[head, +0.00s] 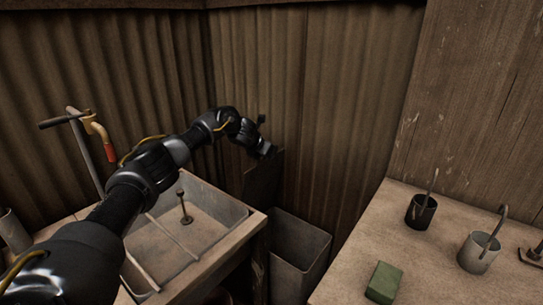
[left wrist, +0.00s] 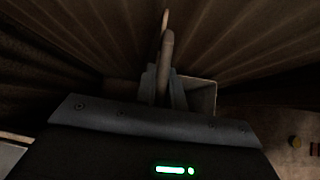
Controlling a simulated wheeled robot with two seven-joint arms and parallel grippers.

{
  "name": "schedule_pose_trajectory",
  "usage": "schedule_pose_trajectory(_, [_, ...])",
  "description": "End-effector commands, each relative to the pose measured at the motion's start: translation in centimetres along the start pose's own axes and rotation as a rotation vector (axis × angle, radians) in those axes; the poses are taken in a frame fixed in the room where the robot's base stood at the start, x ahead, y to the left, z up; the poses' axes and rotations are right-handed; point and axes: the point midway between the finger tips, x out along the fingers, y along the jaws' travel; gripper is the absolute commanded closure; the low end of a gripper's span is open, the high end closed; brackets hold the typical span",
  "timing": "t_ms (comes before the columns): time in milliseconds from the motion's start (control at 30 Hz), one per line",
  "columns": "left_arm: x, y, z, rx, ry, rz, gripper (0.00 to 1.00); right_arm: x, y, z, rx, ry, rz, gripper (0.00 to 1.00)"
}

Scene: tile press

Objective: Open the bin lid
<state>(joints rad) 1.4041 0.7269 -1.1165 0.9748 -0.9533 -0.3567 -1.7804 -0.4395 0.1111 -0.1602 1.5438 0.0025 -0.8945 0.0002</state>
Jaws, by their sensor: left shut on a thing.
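The bin (head: 301,254) is a tall, grey-brown open box standing on the floor between the sink bench and the right-hand table. Its dark lid (head: 262,181) stands raised, close to upright, at the bin's left side, so the bin's mouth is uncovered. My left gripper (head: 270,152) is at the lid's upper edge and shut on it. My right gripper is in neither view.
A sink bench with a basin (head: 232,214) stands on the left under my left arm. On the right table (head: 425,255) are a dark cup (head: 421,212), a pale cup (head: 478,253) and a green block (head: 384,282). Corrugated walls close off the corner behind the bin.

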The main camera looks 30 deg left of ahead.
Motion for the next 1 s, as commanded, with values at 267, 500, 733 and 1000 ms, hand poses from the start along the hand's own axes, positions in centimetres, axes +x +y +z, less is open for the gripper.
schedule_pose_trajectory(267, [0.0, 0.1, 0.1, 0.0, -0.004, 0.003, 1.0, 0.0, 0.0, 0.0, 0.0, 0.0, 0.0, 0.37])
schedule_pose_trajectory(500, [0.0, 0.2, 0.0, -0.001, -0.002, 0.004, 0.67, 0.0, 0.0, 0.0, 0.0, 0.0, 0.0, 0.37])
schedule_pose_trajectory(733, [-0.1, 0.2, -0.1, -0.001, 0.0, 0.004, 0.67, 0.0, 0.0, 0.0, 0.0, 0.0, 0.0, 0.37])
schedule_pose_trajectory(1000, [-2.3, 0.3, 0.1, 0.002, -0.003, 0.004, 0.67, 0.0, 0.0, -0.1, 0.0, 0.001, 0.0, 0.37])
